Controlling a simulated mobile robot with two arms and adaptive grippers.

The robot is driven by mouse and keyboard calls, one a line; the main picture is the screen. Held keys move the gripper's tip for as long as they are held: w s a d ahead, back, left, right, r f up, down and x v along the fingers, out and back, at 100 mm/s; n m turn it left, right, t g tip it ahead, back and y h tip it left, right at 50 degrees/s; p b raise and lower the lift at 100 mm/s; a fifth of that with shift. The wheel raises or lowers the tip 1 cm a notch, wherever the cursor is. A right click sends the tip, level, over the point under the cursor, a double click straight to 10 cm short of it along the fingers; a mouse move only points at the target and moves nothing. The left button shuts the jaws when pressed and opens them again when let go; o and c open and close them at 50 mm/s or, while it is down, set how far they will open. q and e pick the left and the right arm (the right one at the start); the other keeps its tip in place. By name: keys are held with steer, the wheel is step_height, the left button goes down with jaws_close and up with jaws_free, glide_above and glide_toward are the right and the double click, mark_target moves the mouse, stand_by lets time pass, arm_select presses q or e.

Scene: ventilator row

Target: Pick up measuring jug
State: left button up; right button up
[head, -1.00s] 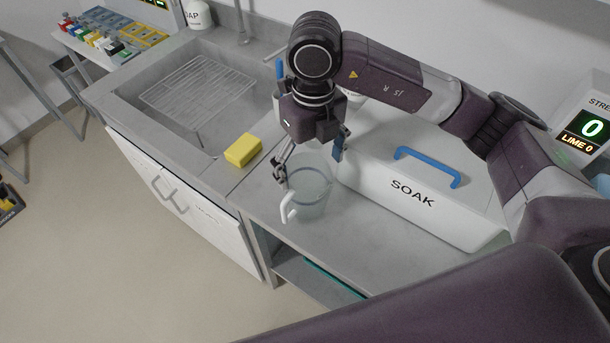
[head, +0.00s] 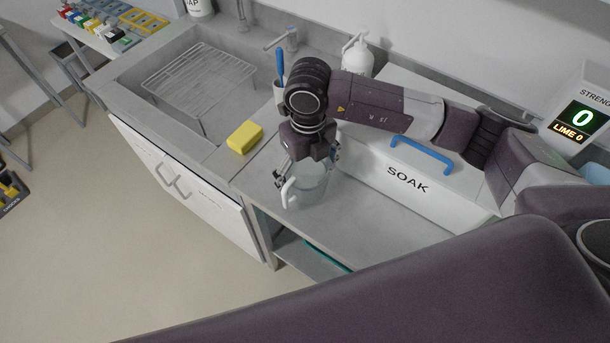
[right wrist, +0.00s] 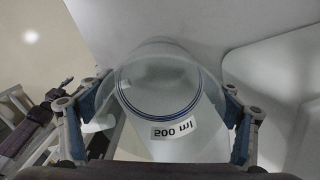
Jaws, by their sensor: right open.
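The measuring jug (head: 312,190) is clear with a white handle on its left side, and stands upright on the grey counter in front of the SOAK box. My right gripper (head: 308,172) is open and low over the jug, with a finger on either side of it. In the right wrist view I look down into the jug (right wrist: 160,85), which has blue rings and a "500 ml" label. The open fingers of the right gripper (right wrist: 163,100) flank its rim; I cannot tell whether they touch it. The gripper hides part of the jug in the head view. My left gripper is not in view.
The white SOAK box (head: 385,178) with a blue handle (head: 422,154) stands close to the right of the jug. A yellow sponge (head: 245,137) lies left, by the sink (head: 125,85). A white pump bottle (head: 357,55) stands behind my arm. The counter in front of the jug is clear.

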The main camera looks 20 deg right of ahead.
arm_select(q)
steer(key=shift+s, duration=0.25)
arm_select(e)
steer(key=c, duration=1.3)
steer(key=shift+r, duration=0.15)
